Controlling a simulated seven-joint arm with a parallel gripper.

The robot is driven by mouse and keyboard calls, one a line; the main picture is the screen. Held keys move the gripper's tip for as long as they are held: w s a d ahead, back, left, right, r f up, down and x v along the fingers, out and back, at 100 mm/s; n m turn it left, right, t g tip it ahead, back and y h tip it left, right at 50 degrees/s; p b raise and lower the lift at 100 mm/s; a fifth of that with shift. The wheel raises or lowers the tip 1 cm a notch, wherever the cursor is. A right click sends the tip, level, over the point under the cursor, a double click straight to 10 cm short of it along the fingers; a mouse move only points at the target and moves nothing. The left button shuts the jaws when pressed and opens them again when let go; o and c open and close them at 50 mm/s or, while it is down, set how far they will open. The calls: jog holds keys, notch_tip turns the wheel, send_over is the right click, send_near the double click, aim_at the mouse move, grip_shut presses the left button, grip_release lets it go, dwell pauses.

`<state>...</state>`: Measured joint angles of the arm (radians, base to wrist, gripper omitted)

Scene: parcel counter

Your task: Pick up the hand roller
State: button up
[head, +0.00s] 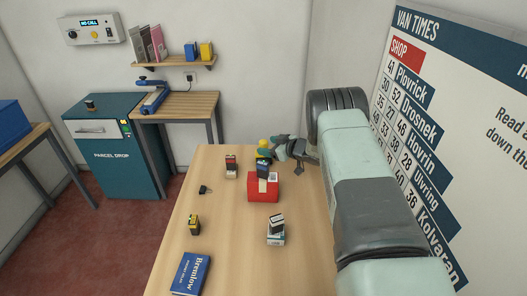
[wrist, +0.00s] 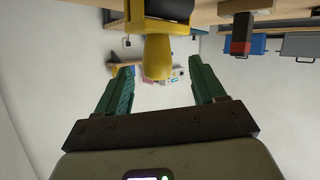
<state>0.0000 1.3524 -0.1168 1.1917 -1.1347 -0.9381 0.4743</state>
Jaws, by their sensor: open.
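The hand roller appears to be the upright thing with a yellow handle (head: 263,143) and a dark body, at the far end of the table by the red box. In the wrist view its yellow handle (wrist: 157,57) shows large, between my two green fingers. My gripper (head: 276,150) reaches in from the right at handle height. In the wrist view my gripper (wrist: 160,78) is open, with a gap visible on each side of the handle. The roller's lower part is partly hidden in the head view.
The red box (head: 263,193) sits close in front. A red-and-black stamp (head: 231,163) stands to the left. A yellow-and-black item (head: 194,224), a stamp on a small box (head: 276,238) and a blue book (head: 190,273) lie nearer. The wall sign (head: 450,110) is at right.

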aim_at(267, 146)
jog(key=shift+x, duration=2)
jog(key=shift+w+d+f, duration=0.1)
jog(key=shift+d, duration=0.05)
jog(key=c, duration=1.1)
